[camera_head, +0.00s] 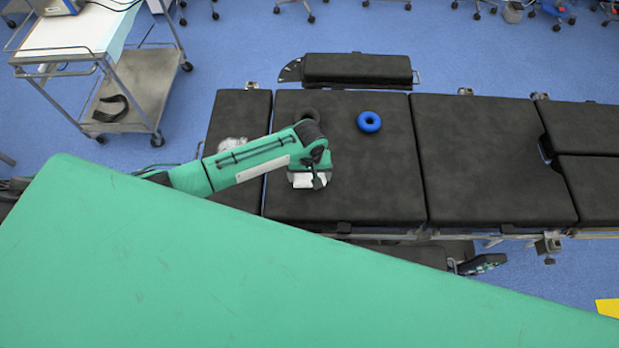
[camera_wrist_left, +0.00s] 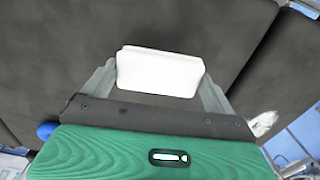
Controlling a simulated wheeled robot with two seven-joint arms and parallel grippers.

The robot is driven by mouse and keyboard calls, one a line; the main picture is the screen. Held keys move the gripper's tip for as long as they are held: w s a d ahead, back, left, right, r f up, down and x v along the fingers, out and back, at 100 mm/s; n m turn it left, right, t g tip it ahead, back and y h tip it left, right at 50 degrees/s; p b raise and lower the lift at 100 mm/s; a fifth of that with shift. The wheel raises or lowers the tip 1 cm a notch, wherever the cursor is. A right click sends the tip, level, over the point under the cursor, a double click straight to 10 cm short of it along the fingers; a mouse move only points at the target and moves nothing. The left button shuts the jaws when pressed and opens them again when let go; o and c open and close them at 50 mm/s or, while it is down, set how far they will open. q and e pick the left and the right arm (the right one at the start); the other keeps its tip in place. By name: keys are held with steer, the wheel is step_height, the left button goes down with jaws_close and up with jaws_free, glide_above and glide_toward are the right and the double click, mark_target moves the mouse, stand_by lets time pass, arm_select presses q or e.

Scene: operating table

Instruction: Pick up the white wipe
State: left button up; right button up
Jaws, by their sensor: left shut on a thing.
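The white wipe (camera_wrist_left: 159,72) is a small white block-like piece with rounded edges. In the left wrist view it sits between the two grey fingers of my left gripper (camera_wrist_left: 155,80), which touch it at both ends. In the head view my left gripper (camera_head: 308,182) is over the black operating table (camera_head: 370,190), with the wipe (camera_head: 310,181) showing at its fingertips. My left gripper is shut on the wipe. I cannot tell whether the wipe is clear of the table. My right gripper is not in view.
A blue ring (camera_head: 369,122) lies on the table to the right of my left gripper. A dark ring lies partly hidden behind my arm. A crumpled clear-white item (camera_head: 232,145) lies on the left table section. A metal trolley (camera_head: 130,85) stands at the upper left.

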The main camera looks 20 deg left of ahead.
mark_target(309, 176)
arm_select(q)
step_height(309, 176, up, 17)
steer(key=b, duration=0.3)
steer(key=shift+r, duration=0.15)
steer(key=shift+o, duration=0.9)
steer(key=shift+c, duration=0.5)
